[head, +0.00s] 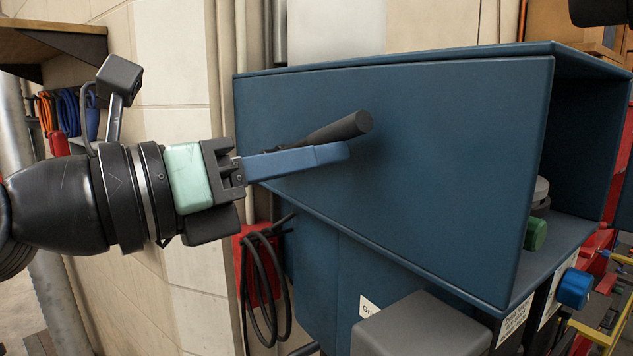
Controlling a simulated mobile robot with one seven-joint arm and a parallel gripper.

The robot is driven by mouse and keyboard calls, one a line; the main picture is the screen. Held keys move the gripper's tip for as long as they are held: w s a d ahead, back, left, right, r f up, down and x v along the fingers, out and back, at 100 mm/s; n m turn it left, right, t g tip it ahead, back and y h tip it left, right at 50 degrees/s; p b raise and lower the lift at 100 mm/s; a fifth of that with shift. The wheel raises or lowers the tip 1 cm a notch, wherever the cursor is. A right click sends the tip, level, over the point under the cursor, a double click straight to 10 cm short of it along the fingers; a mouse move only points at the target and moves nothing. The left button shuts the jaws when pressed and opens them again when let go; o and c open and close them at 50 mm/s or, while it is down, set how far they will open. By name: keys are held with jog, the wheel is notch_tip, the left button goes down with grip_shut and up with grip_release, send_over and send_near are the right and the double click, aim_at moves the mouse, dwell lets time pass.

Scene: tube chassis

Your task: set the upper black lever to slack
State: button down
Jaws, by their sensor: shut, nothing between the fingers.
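A black lever (342,129) with a thick round grip shows at the side of the blue housing. Its grip slants up to the right, and its lower left end and pivot are hidden behind my gripper. My gripper (343,153) reaches in from the left with its blue fingers shut and empty. The fingers lie just below the grip in the picture and overlap its lower part. I cannot tell whether they touch it. No slack marking is readable in view.
The large blue housing (400,185) fills the right, with an open bay at its far right holding a green knob (536,234). A blue knob (574,288) sits below. A grey box (420,325) stands at the bottom. Black cable (262,275) hangs on a red plate by the wall.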

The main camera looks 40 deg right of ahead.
jog(key=shift+w+r+n, duration=0.15)
jog(key=shift+r+n, duration=0.35)
jog(key=shift+r, duration=0.1)
jog(key=shift+a+r, duration=0.1)
jog(key=shift+r, duration=0.05)
